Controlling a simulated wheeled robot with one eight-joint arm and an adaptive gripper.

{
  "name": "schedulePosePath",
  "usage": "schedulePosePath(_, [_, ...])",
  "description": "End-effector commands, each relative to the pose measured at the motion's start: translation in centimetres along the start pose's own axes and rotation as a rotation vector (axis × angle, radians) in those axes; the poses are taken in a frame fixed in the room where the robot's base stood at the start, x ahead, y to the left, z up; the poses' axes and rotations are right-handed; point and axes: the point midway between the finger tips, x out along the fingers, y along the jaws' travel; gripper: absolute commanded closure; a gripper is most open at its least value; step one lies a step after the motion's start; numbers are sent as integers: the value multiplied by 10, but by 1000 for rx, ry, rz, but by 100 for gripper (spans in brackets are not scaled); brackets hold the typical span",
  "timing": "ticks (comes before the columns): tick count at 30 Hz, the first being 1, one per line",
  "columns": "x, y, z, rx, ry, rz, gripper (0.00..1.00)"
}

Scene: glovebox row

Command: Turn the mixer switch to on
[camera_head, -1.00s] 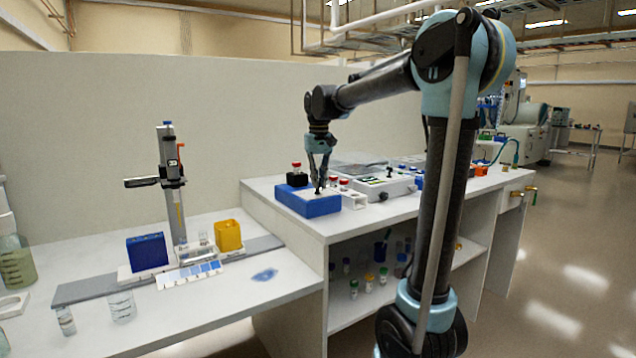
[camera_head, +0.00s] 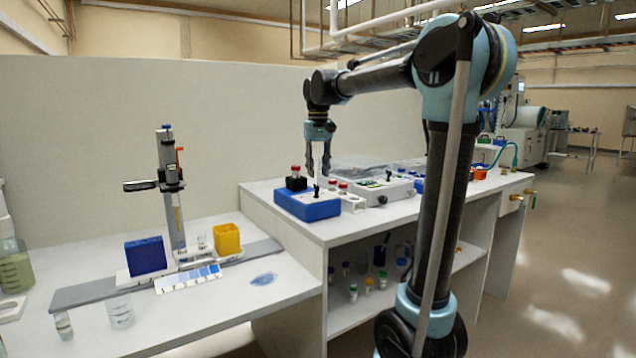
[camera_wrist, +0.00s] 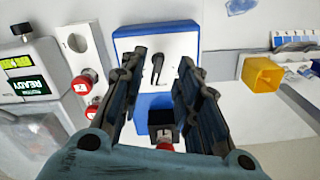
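The mixer (camera_head: 310,208) is a blue box with a pale top panel on the raised bench; it also shows in the wrist view (camera_wrist: 127,44). A black switch lever (camera_head: 317,190) stands on that panel and shows between my fingers in the wrist view (camera_wrist: 157,68). No on or off marking is legible. A black holder (camera_head: 296,184) with a red-capped vial sits on the mixer's back left part. My gripper (camera_head: 318,170) points down above the lever with its fingers apart and nothing between them. The fingers seem clear of the lever.
A white rack (camera_head: 353,204) with red-capped vials stands just right of the mixer. Beyond it is a pale instrument (camera_head: 386,190), showing a green READY screen (camera_wrist: 31,86) in the wrist view. The lower bench at left holds a stand (camera_head: 171,200) and a yellow box (camera_head: 228,238).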

Motion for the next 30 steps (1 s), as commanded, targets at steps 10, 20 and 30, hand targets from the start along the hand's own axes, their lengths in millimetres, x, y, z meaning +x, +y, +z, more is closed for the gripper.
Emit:
schedulePosePath(10, [-55, 0, 0, 0, -1, 0, 70])
schedulePosePath(20, [-67, 0, 1, 0, -1, 0, 70])
schedulePosePath(30, [-61, 8, 12, 9, 4, -1, 70])
